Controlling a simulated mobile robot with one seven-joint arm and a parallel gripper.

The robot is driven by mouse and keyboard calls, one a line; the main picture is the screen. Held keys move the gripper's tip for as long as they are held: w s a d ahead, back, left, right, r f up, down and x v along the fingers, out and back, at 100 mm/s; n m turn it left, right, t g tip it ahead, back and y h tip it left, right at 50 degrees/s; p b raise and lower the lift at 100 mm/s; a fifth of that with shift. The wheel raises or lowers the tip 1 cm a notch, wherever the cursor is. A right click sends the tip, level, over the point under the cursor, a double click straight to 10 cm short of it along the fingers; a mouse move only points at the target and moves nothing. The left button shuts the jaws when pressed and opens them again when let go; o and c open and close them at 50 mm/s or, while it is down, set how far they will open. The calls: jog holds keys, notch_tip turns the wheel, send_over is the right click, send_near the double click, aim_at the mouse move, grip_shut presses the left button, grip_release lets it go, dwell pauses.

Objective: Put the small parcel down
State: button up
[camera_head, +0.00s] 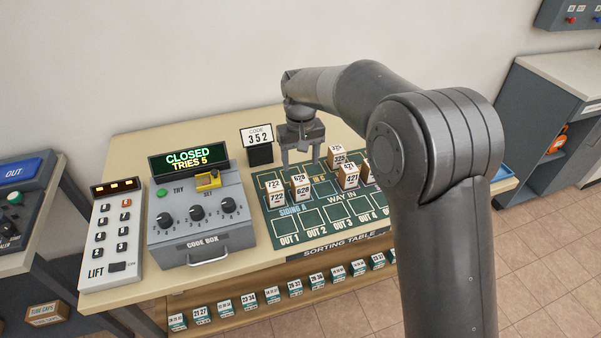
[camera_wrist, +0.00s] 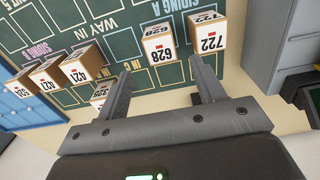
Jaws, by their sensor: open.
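My gripper (camera_head: 302,158) is open and empty above the back of the green sorting mat (camera_head: 302,225). Its two fingers (camera_wrist: 160,70) show apart in the wrist view with nothing between them. Small parcels stand on the mat: 722 (camera_head: 277,195) and 628 (camera_head: 301,190) at the left, in front of my gripper, 325 (camera_head: 338,158) behind, and 421 (camera_head: 348,177) to the right. In the wrist view, 628 (camera_wrist: 158,45) and 722 (camera_wrist: 208,38) lie beyond the fingertips. Which one is the task's parcel, I cannot tell.
A code box (camera_head: 200,215) reading "CLOSED TRIES 5" and a lift panel (camera_head: 110,235) stand left of the mat. The front OUT squares (camera_head: 290,239) look clear. My arm hides the mat's right side.

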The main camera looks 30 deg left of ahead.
jog(key=shift+r, duration=0.9)
jog(key=s+d+r+m+t, duration=0.1)
jog(key=s+d+r+m, duration=0.1)
jog(key=d+r, duration=0.8)
jog(key=s+d+r+m+t, duration=0.1)
jog(key=s+d+r+m, duration=0.15)
jog(key=d, duration=1.35)
jog(key=s+d+f+m+t, duration=0.2)
jog(key=s+d+m+t, duration=0.1)
jog(key=s+d, duration=1.4)
jog(key=shift+s+d+m+t, duration=0.3)
jog(key=shift+d+m, duration=0.4)
jog(key=shift+m, duration=0.05)
